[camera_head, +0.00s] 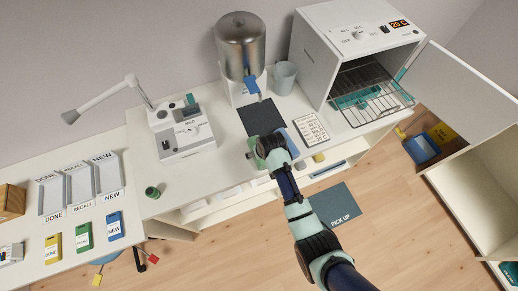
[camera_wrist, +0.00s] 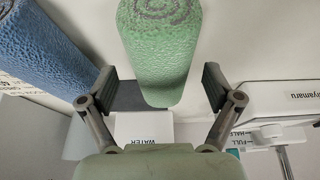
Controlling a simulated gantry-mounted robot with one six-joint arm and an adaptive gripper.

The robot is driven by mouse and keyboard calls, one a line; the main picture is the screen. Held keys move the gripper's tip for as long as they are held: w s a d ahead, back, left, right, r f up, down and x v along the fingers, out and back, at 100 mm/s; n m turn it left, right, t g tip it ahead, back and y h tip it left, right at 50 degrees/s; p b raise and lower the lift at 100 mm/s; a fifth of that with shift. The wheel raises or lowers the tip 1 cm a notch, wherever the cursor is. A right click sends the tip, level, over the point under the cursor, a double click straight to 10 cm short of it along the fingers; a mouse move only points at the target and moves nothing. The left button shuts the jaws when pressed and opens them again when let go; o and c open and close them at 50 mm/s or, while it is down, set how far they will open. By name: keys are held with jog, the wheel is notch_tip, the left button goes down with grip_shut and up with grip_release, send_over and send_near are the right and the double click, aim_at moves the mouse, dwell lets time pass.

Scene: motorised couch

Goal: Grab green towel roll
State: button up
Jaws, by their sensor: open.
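The green towel roll (camera_wrist: 160,50) shows large in the wrist view, its spiral end at the top. Its lower end appears between my open fingertips, with a gap on both sides. Whether it lies at fingertip depth or beyond I cannot tell. My gripper (camera_wrist: 160,84) is open and holds nothing. In the head view my gripper (camera_head: 262,153) is over the counter's front part, by the dark mat, and the green roll is mostly hidden by it. A blue towel roll (camera_wrist: 58,48) lies left of the green one in the wrist view.
A metal-topped dispenser (camera_head: 243,50) and a grey cup (camera_head: 284,77) stand behind the dark mat (camera_head: 262,116). A white cabinet with its door open (camera_head: 356,60) is at the right. A small sign (camera_head: 311,129) lies right of the mat.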

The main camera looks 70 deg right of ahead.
jog(key=shift+x, duration=1.15)
jog(key=c, duration=1.3)
notch_tip(320, 180, up, 20)
jog(key=p, duration=0.2)
